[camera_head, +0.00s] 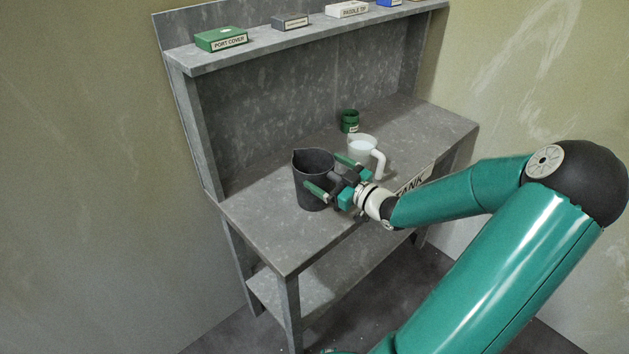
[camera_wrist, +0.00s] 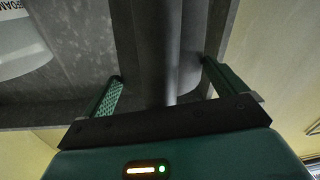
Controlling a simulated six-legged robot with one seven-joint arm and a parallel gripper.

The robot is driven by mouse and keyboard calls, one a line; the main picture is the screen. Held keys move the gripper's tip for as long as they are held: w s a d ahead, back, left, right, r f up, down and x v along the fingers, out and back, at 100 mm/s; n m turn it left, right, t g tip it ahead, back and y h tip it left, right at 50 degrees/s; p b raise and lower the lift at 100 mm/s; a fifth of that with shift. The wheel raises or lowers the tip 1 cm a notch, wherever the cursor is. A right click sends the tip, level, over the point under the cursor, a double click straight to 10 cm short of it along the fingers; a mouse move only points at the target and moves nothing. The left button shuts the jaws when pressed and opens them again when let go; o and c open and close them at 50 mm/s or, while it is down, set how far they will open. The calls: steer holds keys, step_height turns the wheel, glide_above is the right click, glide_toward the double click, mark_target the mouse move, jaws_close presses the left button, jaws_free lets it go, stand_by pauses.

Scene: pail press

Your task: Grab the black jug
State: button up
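The black jug (camera_head: 314,165) stands upright on the grey workbench (camera_head: 275,235), near its front left part. My gripper (camera_head: 329,174) is at the jug's right side, its two green fingers spread apart. In the wrist view the jug's dark handle (camera_wrist: 157,45) runs between the open fingers (camera_wrist: 163,86), with gaps to both fingers. No firm contact shows. The arm's end hides part of the jug's handle side in the head view.
A white jug (camera_head: 361,148) with a handle stands just right of my gripper; it also shows in the wrist view (camera_wrist: 18,45). A green cup (camera_head: 349,121) stands behind it. An upper shelf (camera_head: 270,45) holds several labelled boxes. The bench's left part is clear.

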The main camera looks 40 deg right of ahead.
steer(key=c, duration=0.3)
steer(key=shift+r, duration=0.1)
